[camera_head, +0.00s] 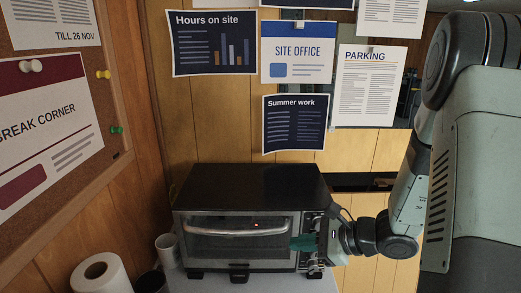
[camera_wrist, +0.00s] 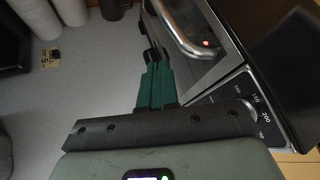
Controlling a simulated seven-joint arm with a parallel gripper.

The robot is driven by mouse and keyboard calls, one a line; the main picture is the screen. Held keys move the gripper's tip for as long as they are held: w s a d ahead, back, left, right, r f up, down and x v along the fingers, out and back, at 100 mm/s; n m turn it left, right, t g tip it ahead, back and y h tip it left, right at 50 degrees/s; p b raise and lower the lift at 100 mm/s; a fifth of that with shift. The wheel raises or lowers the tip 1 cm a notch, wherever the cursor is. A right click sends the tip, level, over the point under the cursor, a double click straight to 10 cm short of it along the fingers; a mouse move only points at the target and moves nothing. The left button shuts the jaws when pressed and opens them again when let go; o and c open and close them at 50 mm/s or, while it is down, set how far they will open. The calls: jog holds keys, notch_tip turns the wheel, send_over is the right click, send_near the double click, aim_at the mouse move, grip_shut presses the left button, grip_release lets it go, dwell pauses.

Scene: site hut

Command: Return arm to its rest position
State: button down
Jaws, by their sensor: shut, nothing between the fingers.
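My gripper (camera_head: 305,242) is in front of the right side of the toaster oven (camera_head: 250,182), by its control panel. Its green fingers (camera_wrist: 157,85) are shut and empty in the wrist view, close to the oven front and beside the handle's end. I cannot tell whether they touch the oven. The oven door is closed, with its metal handle (camera_head: 237,230) across the top. A small red light shows behind the glass. The dial panel (camera_wrist: 245,110) lies to the right of the fingers in the wrist view. My arm comes in from the right.
A small yellow label (camera_wrist: 48,58) lies on the counter (camera_wrist: 75,95). A cork board (camera_head: 120,130) and posted sheets are on the walls.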

jog(key=s+a+r+n+g+h, duration=0.1)
jog(key=s+a+r+n+h, duration=0.1)
jog(key=s+r+n, duration=0.4)
jog(key=s+a+r+n+h, duration=0.15)
jog(key=r+n, duration=0.25)
jog(key=r, duration=0.4)
jog(key=s+a+r+n+g+h, duration=0.1)
jog(key=s+r+n+h, duration=0.1)
jog(key=s+r+n, duration=0.4)
jog(key=s+d+r+n+t+h, duration=0.2)
jog(key=s+d+r+n+h, duration=0.1)
jog(key=s+d+h, duration=0.2)
jog(key=shift+s+d+r, duration=0.35)
jog(key=shift+s+d, duration=0.15)
jog(key=shift+s, duration=0.6)
jog(key=shift+h, duration=0.25)
